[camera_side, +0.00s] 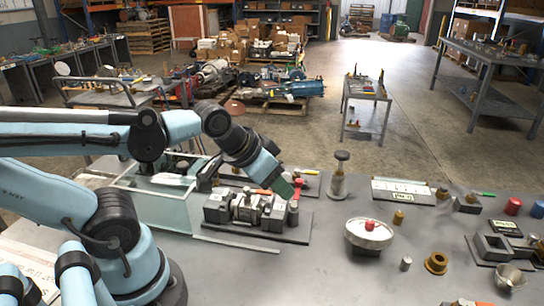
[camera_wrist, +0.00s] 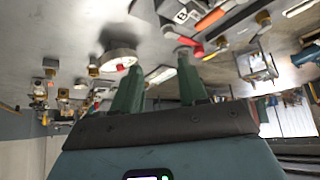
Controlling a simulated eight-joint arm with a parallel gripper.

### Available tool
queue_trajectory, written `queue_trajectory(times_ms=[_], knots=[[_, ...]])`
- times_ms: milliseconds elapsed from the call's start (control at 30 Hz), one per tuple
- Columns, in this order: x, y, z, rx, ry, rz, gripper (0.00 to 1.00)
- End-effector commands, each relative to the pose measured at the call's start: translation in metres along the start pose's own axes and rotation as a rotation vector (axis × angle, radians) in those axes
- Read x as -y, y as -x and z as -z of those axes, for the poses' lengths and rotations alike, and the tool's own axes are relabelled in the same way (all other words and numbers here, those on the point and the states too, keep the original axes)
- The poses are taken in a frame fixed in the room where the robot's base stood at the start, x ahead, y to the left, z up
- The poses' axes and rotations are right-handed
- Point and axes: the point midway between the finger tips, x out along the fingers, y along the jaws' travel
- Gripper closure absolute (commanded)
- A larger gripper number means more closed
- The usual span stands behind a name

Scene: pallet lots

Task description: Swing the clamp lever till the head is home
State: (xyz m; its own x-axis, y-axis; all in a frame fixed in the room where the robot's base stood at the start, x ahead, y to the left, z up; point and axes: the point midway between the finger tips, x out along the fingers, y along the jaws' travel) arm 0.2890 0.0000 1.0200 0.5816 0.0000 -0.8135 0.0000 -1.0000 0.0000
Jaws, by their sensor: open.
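A grey metal clamp fixture (camera_side: 248,208) with several blocks sits on a dark base plate on the bench. A red-tipped handle (camera_side: 264,192) shows at its top, partly behind the blocks; I cannot tell for sure that it is the clamp lever. The clamp head's contact is not clear. My gripper (camera_side: 285,188) is just above the fixture's right end, with green fingers. In the wrist view the fingers (camera_wrist: 159,64) are spread, with nothing seen between them. Red and orange handles (camera_wrist: 210,18) lie near the right finger in that view, which is blurred and tilted.
A glass-sided box (camera_side: 160,205) stands left of the fixture. A dark-topped post (camera_side: 340,175) stands behind right. A round white pot with a red knob (camera_side: 368,235) and a brass part (camera_side: 436,263) are to the right. Bare bench lies in front of the fixture.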

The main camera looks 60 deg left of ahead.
Motion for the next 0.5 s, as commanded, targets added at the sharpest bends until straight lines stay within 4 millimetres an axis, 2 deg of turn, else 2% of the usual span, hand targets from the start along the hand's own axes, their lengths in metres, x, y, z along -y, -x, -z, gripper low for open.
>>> queue_trajectory(times_ms=[33, 100, 267, 500], knots=[[0.0, 0.0, 0.0, 0.0, 0.0, 0.0, 0.57], [0.0, 0.0, 0.0, 0.001, 0.002, 0.0, 0.51], [0.008, 0.002, 0.011, 0.045, 0.063, 0.001, 0.51], [0.038, 0.003, 0.047, 0.212, 0.298, -0.02, 0.51]])
